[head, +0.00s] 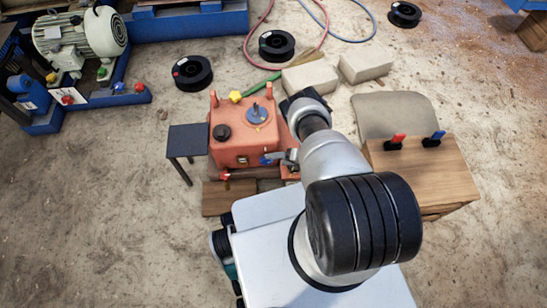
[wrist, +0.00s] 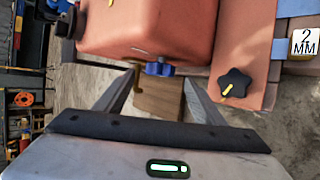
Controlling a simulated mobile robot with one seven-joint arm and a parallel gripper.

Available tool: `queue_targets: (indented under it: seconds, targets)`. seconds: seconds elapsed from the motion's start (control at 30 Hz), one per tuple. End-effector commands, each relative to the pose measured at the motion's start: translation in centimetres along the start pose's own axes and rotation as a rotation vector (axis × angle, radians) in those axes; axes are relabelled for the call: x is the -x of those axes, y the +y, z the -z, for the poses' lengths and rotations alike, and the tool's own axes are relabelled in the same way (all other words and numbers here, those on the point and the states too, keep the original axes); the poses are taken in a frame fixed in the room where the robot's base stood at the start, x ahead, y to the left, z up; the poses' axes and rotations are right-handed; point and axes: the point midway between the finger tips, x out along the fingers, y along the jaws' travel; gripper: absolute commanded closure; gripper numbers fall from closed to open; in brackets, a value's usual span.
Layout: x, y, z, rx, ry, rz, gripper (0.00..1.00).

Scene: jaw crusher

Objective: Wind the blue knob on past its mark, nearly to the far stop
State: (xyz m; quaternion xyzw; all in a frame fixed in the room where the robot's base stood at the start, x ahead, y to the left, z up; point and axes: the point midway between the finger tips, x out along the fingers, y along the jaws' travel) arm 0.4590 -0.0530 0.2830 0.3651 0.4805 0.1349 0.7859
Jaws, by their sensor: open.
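The blue knob (wrist: 160,68) sticks out of the lower front edge of the orange crusher housing (wrist: 150,32) in the wrist view. In the head view, a small blue knob (head: 266,161) shows low on the front of the housing (head: 232,148). My gripper (wrist: 158,79) is open and empty, its two fingers on either side of the knob in the picture, with a gap on both sides. Whether the fingertips reach the knob in depth I cannot tell. My gripper (head: 287,157) is partly hidden by my arm in the head view. The knob's mark is not clear.
A black star knob (wrist: 235,84) with a yellow stripe sits on an orange panel to the right. A "2 MM" tag (wrist: 305,41) is farther right. A blue disc (head: 257,115) and black knob (head: 222,132) top the housing. A dark side table (head: 187,140) stands left.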

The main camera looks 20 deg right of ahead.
Motion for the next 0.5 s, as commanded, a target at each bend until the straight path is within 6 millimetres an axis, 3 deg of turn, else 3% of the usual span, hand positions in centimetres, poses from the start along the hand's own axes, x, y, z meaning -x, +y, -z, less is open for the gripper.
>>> queue_targets:
  seconds: [0.17,0.5]
  targets:
    - [1.62,0.02,-0.04,0.000,-0.001,0.000,0.37]
    - [1.73,0.12,-0.13,0.003,-0.003,0.004,0.37]
